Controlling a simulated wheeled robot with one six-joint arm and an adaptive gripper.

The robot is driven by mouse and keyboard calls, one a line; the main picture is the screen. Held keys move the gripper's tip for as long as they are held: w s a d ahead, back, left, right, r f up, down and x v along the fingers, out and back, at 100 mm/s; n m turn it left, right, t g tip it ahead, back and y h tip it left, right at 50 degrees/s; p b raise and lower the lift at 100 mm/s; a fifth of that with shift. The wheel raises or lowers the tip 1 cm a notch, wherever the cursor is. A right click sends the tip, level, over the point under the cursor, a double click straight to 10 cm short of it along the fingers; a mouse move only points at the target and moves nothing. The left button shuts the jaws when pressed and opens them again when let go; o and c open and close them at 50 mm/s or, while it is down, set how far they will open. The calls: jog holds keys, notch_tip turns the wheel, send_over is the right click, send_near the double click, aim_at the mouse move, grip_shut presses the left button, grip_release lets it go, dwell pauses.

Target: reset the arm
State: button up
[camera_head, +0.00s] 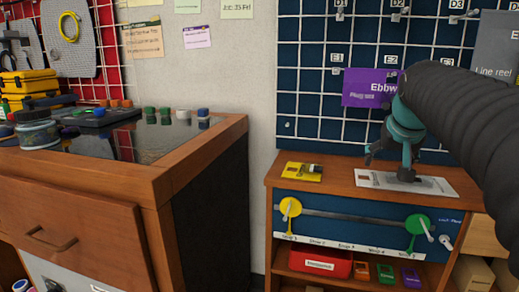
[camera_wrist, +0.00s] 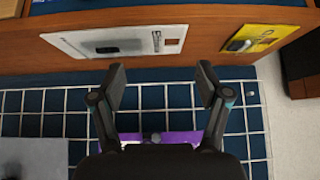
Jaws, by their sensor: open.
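My gripper (camera_wrist: 162,82) is open and empty in the wrist view, its two dark fingers spread wide apart. In the head view my arm comes in from the right, and its teal and dark end (camera_head: 405,125) is in front of the blue grid wall and above the wooden shelf unit (camera_head: 345,184). The fingers are small and hard to make out there. The purple sign (camera_head: 362,90) on the grid is partly covered by my arm. In the wrist view the purple sign (camera_wrist: 185,137) shows behind the gripper.
On the shelf top lie a white card (camera_head: 440,184) and a yellow card (camera_head: 296,174), each with a small dark item. Below are a blue panel with a yellow knob (camera_head: 290,207) and green knob (camera_head: 418,224), and a red box (camera_head: 320,262). A wooden workbench (camera_head: 160,180) stands left.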

jog(key=s+a+f+n+g+y+p, duration=0.1)
jog(key=s+a+f, duration=0.5)
jog(key=s+f, duration=0.3)
jog(key=s+a+f+n+p, duration=0.1)
jog(key=s+a+f, duration=0.6)
jog(key=s, duration=0.8)
notch_tip(320, 180, down, 2)
jog(key=shift+n+g+y, duration=0.4)
jog(key=shift+n, duration=0.1)
jog(key=shift+d, duration=0.1)
